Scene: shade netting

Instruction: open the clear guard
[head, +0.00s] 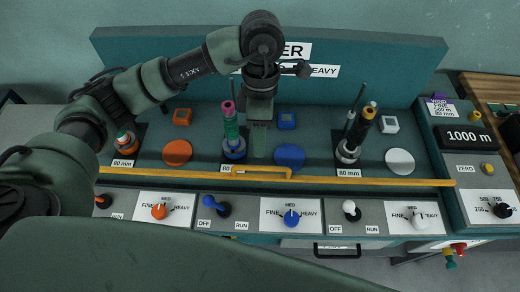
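The clear guard shows mainly by its yellow front bar (360,181), which runs across the machine between the spindle bays and the switch panels. A raised yellow handle (262,170) sits at its middle. The clear pane itself is hard to make out. My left gripper (259,152) points down just behind the handle, between the blue-based spindle and the blue disc. It looks apart from the handle, though depth is hard to judge. Its fingers are seen edge-on, so their opening is unclear. My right gripper is out of view.
Spindles with coloured spools stand at left (125,140), middle (232,140) and right (352,140). Switches and knobs (291,217) line the front panel. A control box (468,137) reading 1000 m stands at right. A wooden surface (490,90) lies beyond it.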

